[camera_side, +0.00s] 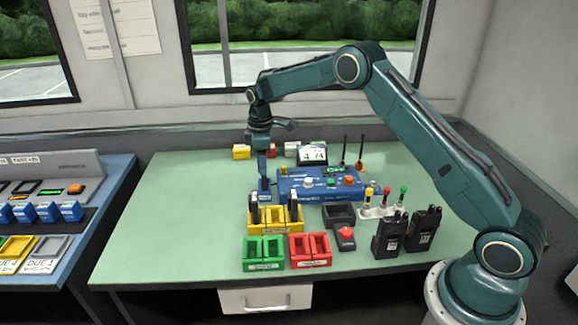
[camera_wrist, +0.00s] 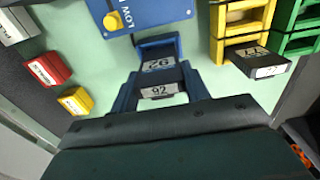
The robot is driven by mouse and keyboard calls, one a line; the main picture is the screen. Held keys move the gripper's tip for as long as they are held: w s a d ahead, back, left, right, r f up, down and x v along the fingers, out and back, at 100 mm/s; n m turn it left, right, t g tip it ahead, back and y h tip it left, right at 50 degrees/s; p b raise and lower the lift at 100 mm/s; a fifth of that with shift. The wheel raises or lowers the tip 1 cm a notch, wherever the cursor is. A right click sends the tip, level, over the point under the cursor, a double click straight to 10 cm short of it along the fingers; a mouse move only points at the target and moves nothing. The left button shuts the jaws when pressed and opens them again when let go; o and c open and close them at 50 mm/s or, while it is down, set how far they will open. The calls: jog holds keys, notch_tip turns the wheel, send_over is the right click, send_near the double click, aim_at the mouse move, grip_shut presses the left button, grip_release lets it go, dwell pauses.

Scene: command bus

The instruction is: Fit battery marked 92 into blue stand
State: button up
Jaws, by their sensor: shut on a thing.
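The battery marked 92 (camera_wrist: 158,90) is dark, with white labels reading 92 on two faces. My gripper (camera_wrist: 159,88) is shut on it, with one finger on each side. In the wrist view the blue stand (camera_wrist: 157,43) shows directly beyond the battery, and the battery overlaps its near part. I cannot tell how far the battery is inside it. In the side view my gripper (camera_side: 264,172) points down at the blue stand (camera_side: 264,192), left of the blue console. The battery cannot be made out clearly there.
The blue console (camera_side: 320,184) stands close on the right. A yellow stand (camera_side: 272,226) with black batteries, a green stand (camera_side: 263,260) and a red stand (camera_side: 310,258) are in front. Yellow (camera_side: 241,152) and red (camera_side: 270,150) blocks lie behind. The table's left side is clear.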

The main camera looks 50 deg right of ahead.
jog(key=shift+f, duration=1.65)
dwell(0.7)
jog(key=o, duration=1.4)
jog(key=shift+o, duration=0.2)
jog(key=shift+r, duration=0.2)
jog(key=shift+r, duration=3.4)
